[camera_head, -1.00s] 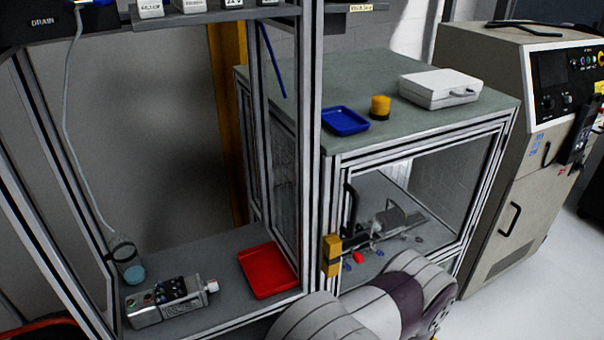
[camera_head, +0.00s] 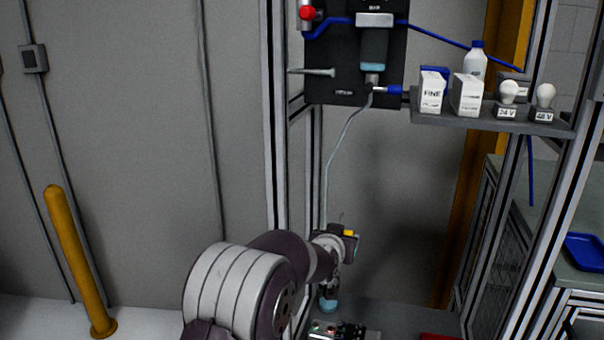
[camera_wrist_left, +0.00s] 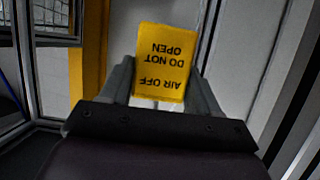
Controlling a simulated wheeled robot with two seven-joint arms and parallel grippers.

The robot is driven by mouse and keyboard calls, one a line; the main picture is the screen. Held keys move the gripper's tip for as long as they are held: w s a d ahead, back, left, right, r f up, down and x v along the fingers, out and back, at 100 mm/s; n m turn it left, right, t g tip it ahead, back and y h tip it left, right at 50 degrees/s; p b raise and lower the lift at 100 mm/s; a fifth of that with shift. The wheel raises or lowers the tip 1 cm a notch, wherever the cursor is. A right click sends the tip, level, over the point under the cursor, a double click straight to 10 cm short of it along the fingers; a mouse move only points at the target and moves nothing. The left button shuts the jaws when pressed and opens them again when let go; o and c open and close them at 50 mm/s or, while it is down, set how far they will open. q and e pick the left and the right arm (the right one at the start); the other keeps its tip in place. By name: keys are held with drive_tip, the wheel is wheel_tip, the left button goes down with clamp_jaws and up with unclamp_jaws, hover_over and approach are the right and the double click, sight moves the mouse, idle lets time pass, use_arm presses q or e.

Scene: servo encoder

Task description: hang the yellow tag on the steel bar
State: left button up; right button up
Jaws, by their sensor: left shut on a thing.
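The yellow tag (camera_wrist_left: 165,62) is held between the fingers of my left gripper (camera_wrist_left: 160,92) in the left wrist view. Its text, "AIR OFF DO NOT OPEN", appears upside down. In the head view my left gripper (camera_head: 347,245) is below the black panel, and only a small yellow patch of the tag (camera_head: 349,233) shows. A short steel bar (camera_head: 312,72) sticks out horizontally at the left of the black panel. It is bare, and the gripper is well below it and slightly right. My right gripper is not in view.
The black panel (camera_head: 345,90) carries a filter unit (camera_head: 374,48) with a hose (camera_head: 343,140) hanging down near my gripper. A frame post (camera_head: 275,120) stands left of the bar. A shelf (camera_head: 480,118) with boxes, a bottle and bulbs is at right.

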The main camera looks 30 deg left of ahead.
use_arm(q)
drive_tip(key=s+a+r+p, duration=0.1)
drive_tip(key=s+r, duration=0.3)
drive_tip(key=r, duration=0.7)
drive_tip(key=s+r+p, duration=0.2)
drive_tip(key=s+r, duration=0.2)
drive_tip(key=r, duration=0.7)
drive_tip(key=s+a+r+p, duration=0.1)
drive_tip(key=s+r, duration=0.4)
drive_tip(key=r, duration=0.7)
drive_tip(key=w+a+p, duration=0.2)
drive_tip(key=w+p, duration=0.3)
drive_tip(key=w, duration=0.4)
drive_tip(key=shift+n, duration=0.3)
drive_tip(key=shift+w+a+f, duration=0.1)
drive_tip(key=shift+w+f, duration=0.1)
drive_tip(key=shift+f, duration=0.3)
drive_tip(key=shift+c, duration=0.5)
drive_tip(key=shift+f+b, duration=0.5)
drive_tip(key=shift+b, duration=0.1)
drive_tip(key=shift+c, duration=0.4)
drive_tip(key=o, duration=1.3)
